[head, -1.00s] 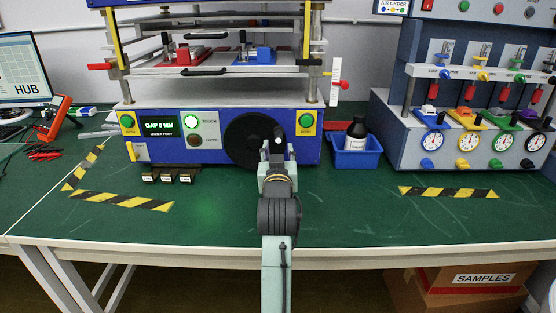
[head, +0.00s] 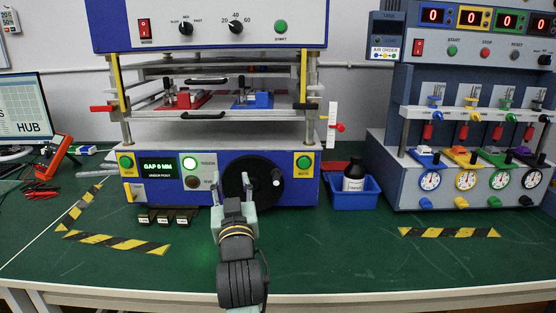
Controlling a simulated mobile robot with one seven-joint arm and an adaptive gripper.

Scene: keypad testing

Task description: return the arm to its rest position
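My gripper (head: 234,187) is in the lower middle of the head view, above the green bench and in front of the blue press machine. Its two fingers are spread apart with a gap between them, and nothing shows between them. Behind the fingers is the machine's black handwheel (head: 253,184) with a pale knob (head: 277,177). I cannot tell the exact distance from the fingers to the wheel. My arm comes up from the bottom edge of the view.
The press machine (head: 140,192) stands at the centre back, with small dark blocks (head: 163,216) before it. A gauge station (head: 437,196) stands at the right. The front of the green bench (head: 360,265) is clear.

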